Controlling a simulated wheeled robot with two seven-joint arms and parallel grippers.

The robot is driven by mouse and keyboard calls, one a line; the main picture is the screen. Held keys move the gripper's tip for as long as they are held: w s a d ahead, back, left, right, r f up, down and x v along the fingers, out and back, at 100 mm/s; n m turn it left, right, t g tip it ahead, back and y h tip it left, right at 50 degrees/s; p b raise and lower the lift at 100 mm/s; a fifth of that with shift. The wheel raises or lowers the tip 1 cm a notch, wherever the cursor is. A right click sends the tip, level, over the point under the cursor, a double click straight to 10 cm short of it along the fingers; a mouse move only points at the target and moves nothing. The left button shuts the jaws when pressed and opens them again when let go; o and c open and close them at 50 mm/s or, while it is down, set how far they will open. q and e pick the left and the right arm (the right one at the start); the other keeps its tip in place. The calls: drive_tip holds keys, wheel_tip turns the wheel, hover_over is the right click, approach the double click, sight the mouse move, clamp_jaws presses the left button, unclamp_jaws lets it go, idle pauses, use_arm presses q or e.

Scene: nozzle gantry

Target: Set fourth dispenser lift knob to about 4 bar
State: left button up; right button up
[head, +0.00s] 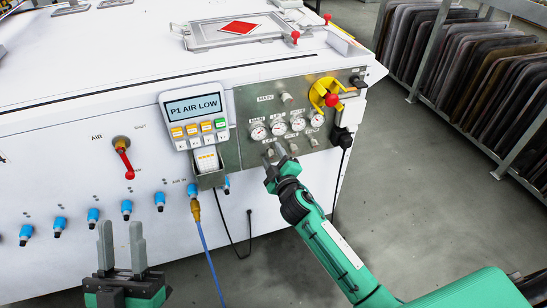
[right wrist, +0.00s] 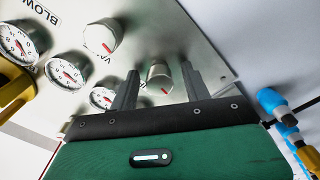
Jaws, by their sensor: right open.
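The metal regulator panel (head: 243,105) on the white machine has a row of gauges (head: 278,128) with knobs below. My right gripper (head: 274,152) is at the lower left of this row. In the right wrist view, its open fingers stand on either side of a silver knob (right wrist: 160,78) with a red mark. Clear gaps show beside the knob, so the grip is not closed. Its label is not readable. Another knob (right wrist: 103,38) sits beside it, near lettering starting "VA". Gauges (right wrist: 66,70) show, needles too small to read. My left gripper (head: 121,240) is open and empty.
A control box (head: 197,113) reading "P1 AIR LOW" is left of the panel. A yellow and red rotary switch (head: 330,97) is to the right. A red-handled valve (head: 124,158), blue fittings (head: 92,215) and a blue hose (head: 207,250) are on the machine front. A rack (head: 465,80) stands behind.

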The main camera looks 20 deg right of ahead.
drive_tip(key=c, duration=1)
drive_tip(key=shift+m, duration=0.7)
drive_tip(key=m+p, duration=0.3)
drive_tip(key=m, duration=0.2)
drive_tip(key=shift+r, duration=0.1)
drive_tip(key=m+p, duration=0.2)
drive_tip(key=shift+m, duration=0.6)
use_arm(q)
drive_tip(key=s+d+f+g+y, duration=0.1)
drive_tip(key=d+f+g, duration=0.1)
drive_tip(key=f+g, duration=0.5)
drive_tip(key=s+d+f+g+y+p, duration=0.1)
drive_tip(key=f+g, duration=0.6)
drive_tip(key=f, duration=0.6)
drive_tip(key=shift+s+d+m+g, duration=0.3)
drive_tip(key=shift+s+d+g, duration=0.05)
drive_tip(key=shift+s+g, duration=0.05)
use_arm(e)
drive_tip(key=shift+m, duration=0.6)
